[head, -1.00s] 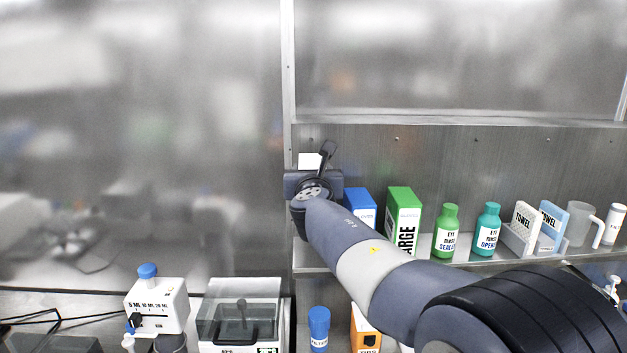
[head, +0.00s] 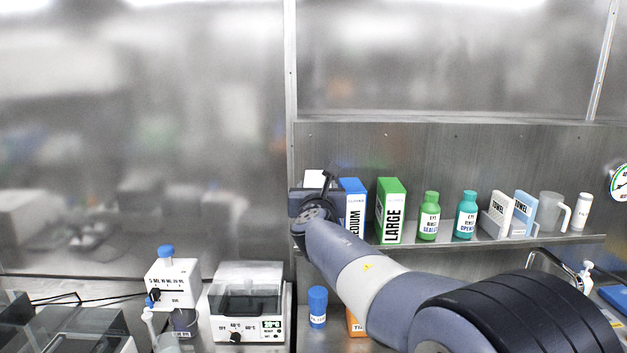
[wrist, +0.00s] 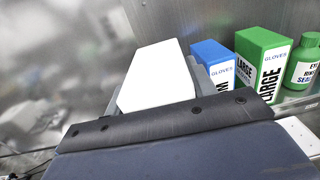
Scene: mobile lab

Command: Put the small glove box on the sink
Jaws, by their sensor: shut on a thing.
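A white box (wrist: 158,76) with a blank top shows in the wrist view, close beyond my gripper (wrist: 170,98), which is shut on it. No label on it is visible, but it stands in line with the MEDIUM and LARGE glove boxes. In the head view only a small white part of the box (head: 314,179) shows, above my gripper (head: 316,192) at the left end of the shelf. My arm hides the rest, and the fingertips are hidden too. The sink is not clearly seen; a tap (head: 556,266) shows at the lower right.
The shelf (head: 500,243) holds a blue MEDIUM glove box (head: 354,206), a green LARGE glove box (head: 391,210), green and teal eye rinse bottles, towel boxes and a jug. The blue box stands close to my gripper's right. A heater bath (head: 246,303) and a blue-capped bottle stand below.

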